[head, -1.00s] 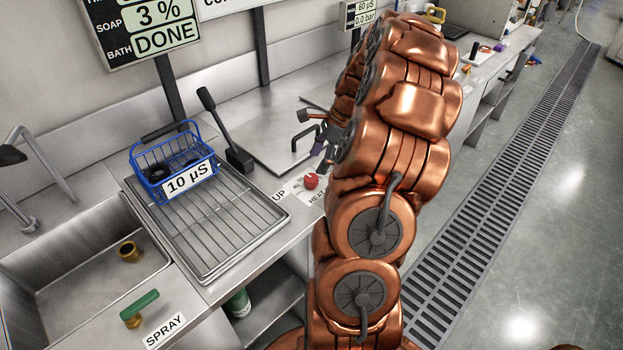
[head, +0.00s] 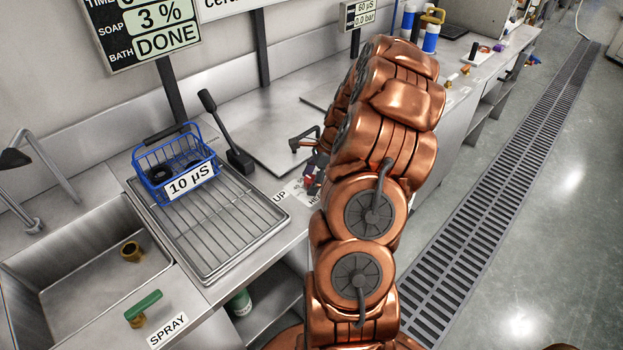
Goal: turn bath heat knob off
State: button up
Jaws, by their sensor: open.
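The bath heat knob (head: 308,181) is red and sits on the front strip of the steel counter, beside a partly covered white label. Only a small red part of it shows. My gripper (head: 313,180) is open and low at the knob, its dark fingers hiding most of it. I cannot tell whether the fingers touch the knob or which way the knob is turned. The display (head: 150,28) on the wall reads "BATH DONE" and "SOAP 3 %".
A blue wire basket (head: 172,170) labelled "10 µS" stands on a wire drain rack (head: 240,225) left of my gripper. A sink (head: 90,250) and green spray valve (head: 143,305) are at left.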

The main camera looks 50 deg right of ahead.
jog(key=c, duration=1.1)
jog(key=shift+c, duration=0.2)
jog(key=shift+f+n+b, duration=0.1)
jog(key=shift+n+b, duration=0.2)
jog(key=shift+b, duration=0.05)
jog(key=n+g+b, duration=0.1)
jog(key=n+b, duration=0.1)
jog(key=shift+f+n, duration=0.15)
jog(key=shift+n, duration=0.25)
jog(key=n+g+b, duration=0.1)
jog(key=n, duration=0.1)
jog(key=n+g+b, duration=0.1)
jog(key=n+b, duration=0.1)
jog(key=shift+n+y, duration=0.3)
jog(key=n+g+b, duration=0.1)
jog(key=n+b, duration=0.1)
jog(key=n, duration=0.2)
jog(key=shift+g, duration=0.4)
jog(key=shift+r+n+g+h+b, duration=0.2)
jog(key=shift+n+g+h+b, duration=0.35)
jog(key=shift+n, duration=1.55)
